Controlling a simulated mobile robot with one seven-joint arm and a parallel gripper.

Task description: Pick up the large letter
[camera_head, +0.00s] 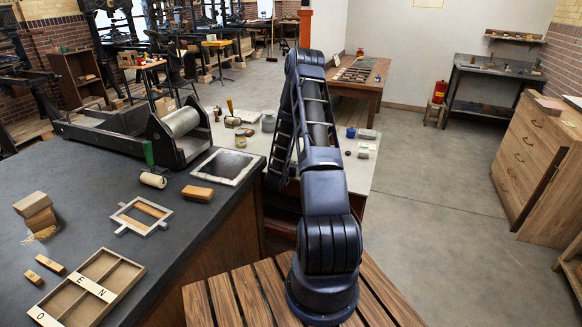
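Pale letter blocks are in and on a divided wooden tray (128,275) at the lower left of the dark worktop. One block (42,316) at its near left edge shows an O. Pale pieces marked E (84,281) and N (103,293) lie across the middle of the tray. I cannot tell which one is the large letter. Two small wooden blocks (50,265) (34,277) lie left of the tray; no letters are readable on them. My dark arm rises at the centre, well right of the tray. My gripper is not visible; the arm links may hide it.
On the dark worktop (75,200) are stacked tan blocks (36,209), a metal frame (143,215), a brown block (197,193), a white roller (153,180), a framed slab (228,167) and a press with a large cylinder (180,122). A slatted wooden surface (235,295) lies by my arm. Open floor (450,240) is at right.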

